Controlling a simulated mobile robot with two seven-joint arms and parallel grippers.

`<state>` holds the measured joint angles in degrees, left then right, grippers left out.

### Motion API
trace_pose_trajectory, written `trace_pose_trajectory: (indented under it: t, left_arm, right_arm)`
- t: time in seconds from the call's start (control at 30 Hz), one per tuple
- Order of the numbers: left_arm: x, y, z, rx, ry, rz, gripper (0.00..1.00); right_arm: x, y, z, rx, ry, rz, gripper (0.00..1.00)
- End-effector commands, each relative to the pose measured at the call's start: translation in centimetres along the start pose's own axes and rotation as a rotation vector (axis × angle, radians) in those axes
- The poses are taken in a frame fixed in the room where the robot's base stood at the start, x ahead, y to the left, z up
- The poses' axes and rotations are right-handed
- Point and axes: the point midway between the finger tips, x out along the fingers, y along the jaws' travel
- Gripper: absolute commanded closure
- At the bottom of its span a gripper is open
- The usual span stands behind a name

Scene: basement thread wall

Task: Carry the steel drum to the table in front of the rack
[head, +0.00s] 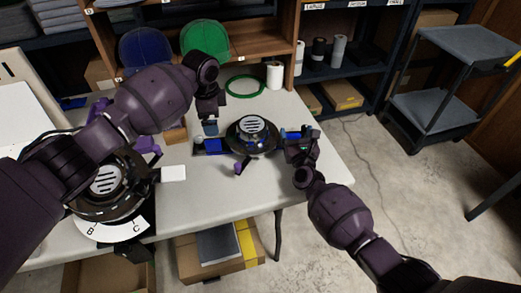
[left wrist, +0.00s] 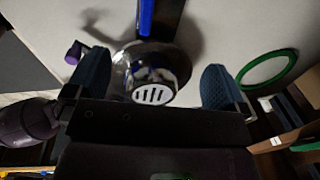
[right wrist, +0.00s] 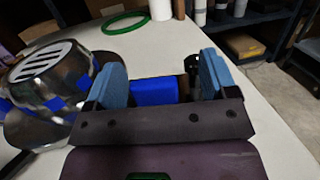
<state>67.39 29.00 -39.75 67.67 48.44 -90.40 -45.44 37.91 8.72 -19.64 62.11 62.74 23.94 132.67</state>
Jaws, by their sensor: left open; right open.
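The steel drum (head: 252,134) stands on the white table, a shiny round body with a slotted white top, a dark brim and blue patches. A dark bar with a blue grip (head: 212,145) sticks out on its left. My left gripper (head: 210,125) is open near that side; its wrist view shows the drum (left wrist: 152,75) beyond and between the fingers. My right gripper (head: 297,136) is open at the drum's right side. In the right wrist view a blue grip (right wrist: 155,90) lies between its fingers, with the drum (right wrist: 45,85) to the left. Contact cannot be told.
A similar slotted round thing (head: 105,180) stands on a lettered disc at left, partly behind my left arm. A grey cart (head: 440,105) stands right. Boxes (head: 220,250) sit under the table.

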Motion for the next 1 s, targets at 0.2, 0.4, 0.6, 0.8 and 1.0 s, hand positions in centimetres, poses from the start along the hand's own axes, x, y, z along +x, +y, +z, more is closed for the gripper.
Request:
trace_pose_trajectory:
  t: [0.2, 0.4, 0.6, 0.8, 1.0]
  left_arm:
    - [-2.3, 0.0, -0.1, 0.0, 0.001, 0.0, 0.0]
    - [-2.8, 0.0, 0.0, 0.0, 0.0, 0.001, 0.0]
    - [-2.8, 0.0, 0.0, 0.0, 0.001, 0.001, 0.0]
    - [-2.8, 0.0, 0.0, 0.0, 0.001, 0.001, 0.0]
    - [-2.8, 0.0, 0.0, 0.0, 0.001, 0.0, 0.0]
  right_arm:
    - [0.0, 0.0, -0.1, 0.0, 0.001, 0.0, 0.21]
    - [-0.5, 0.0, -0.1, 0.001, 0.002, 0.0, 0.21]
    - [-2.5, 0.0, -0.2, 0.002, 0.002, 0.0, 0.21]
    - [-5.1, 0.0, -0.1, 0.003, 0.002, -0.001, 0.21]
    - [-7.1, 0.0, -0.1, 0.001, 0.002, 0.0, 0.21]
